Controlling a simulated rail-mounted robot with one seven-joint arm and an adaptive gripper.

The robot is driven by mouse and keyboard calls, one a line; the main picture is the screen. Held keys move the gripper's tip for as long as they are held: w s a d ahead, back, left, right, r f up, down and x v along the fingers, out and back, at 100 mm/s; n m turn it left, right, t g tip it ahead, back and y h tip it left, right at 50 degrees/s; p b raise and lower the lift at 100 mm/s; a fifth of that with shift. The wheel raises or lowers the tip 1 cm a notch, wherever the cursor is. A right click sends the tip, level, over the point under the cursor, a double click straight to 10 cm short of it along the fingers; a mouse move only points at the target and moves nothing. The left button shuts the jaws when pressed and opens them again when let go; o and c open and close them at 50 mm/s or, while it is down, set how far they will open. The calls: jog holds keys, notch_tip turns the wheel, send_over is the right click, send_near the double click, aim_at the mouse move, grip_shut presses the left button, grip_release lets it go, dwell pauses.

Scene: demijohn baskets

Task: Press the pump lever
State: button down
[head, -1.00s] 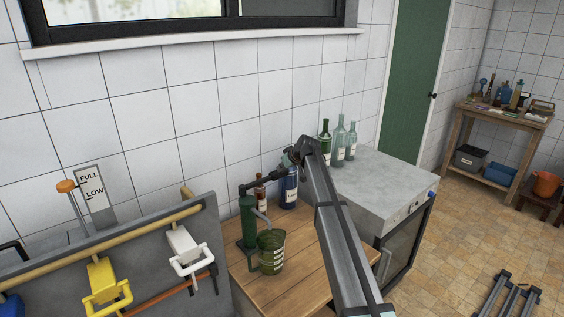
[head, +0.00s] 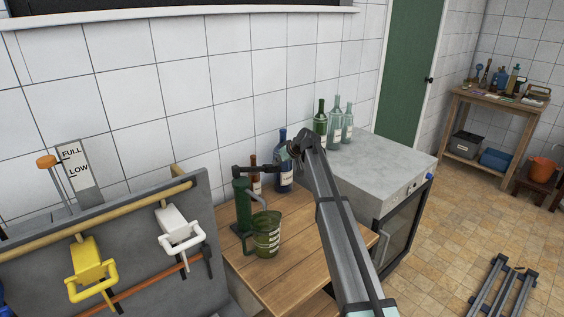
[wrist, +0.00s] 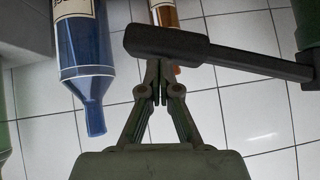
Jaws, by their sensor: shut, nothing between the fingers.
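The dark green pump (head: 243,205) stands on the wooden table. Its black lever (head: 262,169) reaches right from the pump top and looks nearly level. In the wrist view the lever (wrist: 225,55) crosses the upper part, its thick end overlapping my fingertips. My gripper (wrist: 158,95) is shut and empty at that free end; I cannot tell whether it touches. In the head view my gripper is mostly hidden behind my arm. A green measuring jug (head: 265,236) stands in front of the pump.
A blue bottle (head: 284,172) and a brown bottle (head: 255,180) stand close behind the lever. Green and clear bottles (head: 335,122) stand on the grey-topped cabinet (head: 385,160). A grey panel with yellow and white handles (head: 180,228) is at left. The table front (head: 290,265) is clear.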

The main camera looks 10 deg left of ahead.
jog(key=shift+s+f, duration=0.2)
jog(key=shift+f, duration=0.35)
jog(key=shift+r, duration=0.1)
jog(key=s+d+r+b, duration=0.1)
jog(key=d+r, duration=0.7)
jog(key=r, duration=0.3)
jog(key=shift+s+r+b, duration=0.15)
jog(key=shift+b, duration=0.25)
jog(key=shift+a, duration=0.1)
